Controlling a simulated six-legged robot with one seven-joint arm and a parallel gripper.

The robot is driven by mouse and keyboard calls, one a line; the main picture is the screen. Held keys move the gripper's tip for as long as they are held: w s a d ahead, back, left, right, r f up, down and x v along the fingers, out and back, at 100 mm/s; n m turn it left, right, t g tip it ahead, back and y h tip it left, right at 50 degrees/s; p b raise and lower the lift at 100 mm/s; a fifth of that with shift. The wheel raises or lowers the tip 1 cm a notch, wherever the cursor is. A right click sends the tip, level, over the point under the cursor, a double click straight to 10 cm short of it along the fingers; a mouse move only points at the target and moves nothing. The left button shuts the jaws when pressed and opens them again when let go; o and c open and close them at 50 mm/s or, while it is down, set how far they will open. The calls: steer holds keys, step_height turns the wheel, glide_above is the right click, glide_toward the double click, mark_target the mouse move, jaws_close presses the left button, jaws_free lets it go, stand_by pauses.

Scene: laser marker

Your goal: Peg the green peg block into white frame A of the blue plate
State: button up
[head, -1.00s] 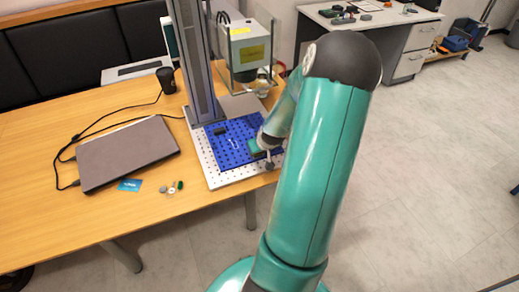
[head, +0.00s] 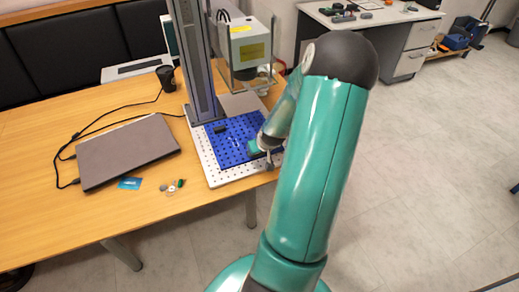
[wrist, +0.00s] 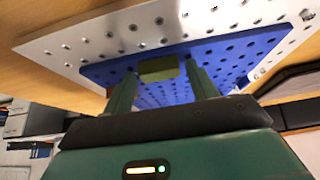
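The blue plate (head: 228,153), full of holes, lies on the white perforated board at the desk's right end. My gripper (head: 262,148) is low over the plate's right part in the head view. In the wrist view my gripper's two green fingers (wrist: 160,80) stand apart with the olive-green peg block (wrist: 158,68) between their tips, seemingly gripped. The plate (wrist: 232,62) lies behind it. A dark block (head: 220,129) sits near the plate's upper left. Small white marks (head: 235,142) show mid-plate; I cannot make out which is frame A. The block's underside is hidden.
The laser marker's column (head: 195,70) and head (head: 250,45) stand behind the plate. A closed laptop (head: 125,152), a blue card (head: 130,184), small loose parts (head: 172,187) and a black cup (head: 166,78) are to the left. The wooden desk's front left is clear.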

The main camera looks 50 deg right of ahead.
steer(key=shift+o, duration=0.7)
steer(key=shift+s+r, duration=0.1)
steer(key=shift+r, duration=0.15)
steer(key=v, duration=1.3)
steer(key=shift+a+r, duration=0.1)
steer(key=shift+a, duration=0.05)
